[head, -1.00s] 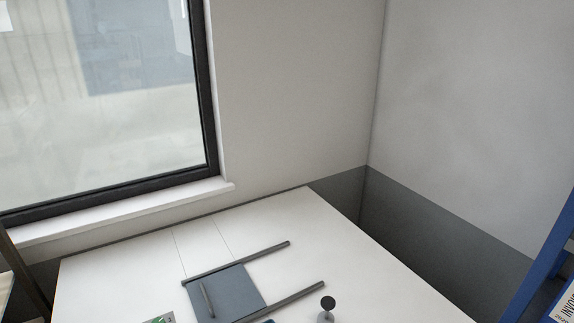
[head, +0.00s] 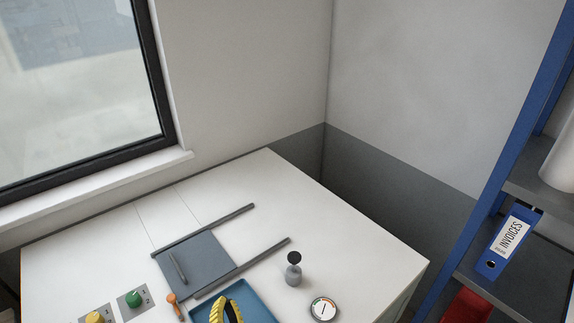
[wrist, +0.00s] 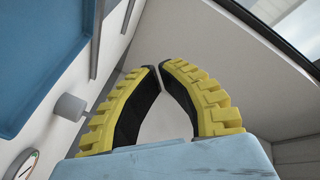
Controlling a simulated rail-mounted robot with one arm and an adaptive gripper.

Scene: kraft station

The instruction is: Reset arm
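My gripper shows in the wrist view (wrist: 157,67). Its two black fingers with yellow ribbed backs curve inward until their tips come together, with nothing held between them. In the head view my gripper (head: 229,306) is a yellow and black arch at the bottom edge, in front of the blue tray (head: 263,307). The rest of my arm is out of the head view.
The white table holds a grey sliding plate (head: 195,263) between two rails, a grey post with a black knob (head: 294,270), a round gauge (head: 323,309), a green button (head: 134,299), a yellow button (head: 94,317) and an orange-handled tool (head: 173,303). A blue shelf (head: 497,160) stands at right.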

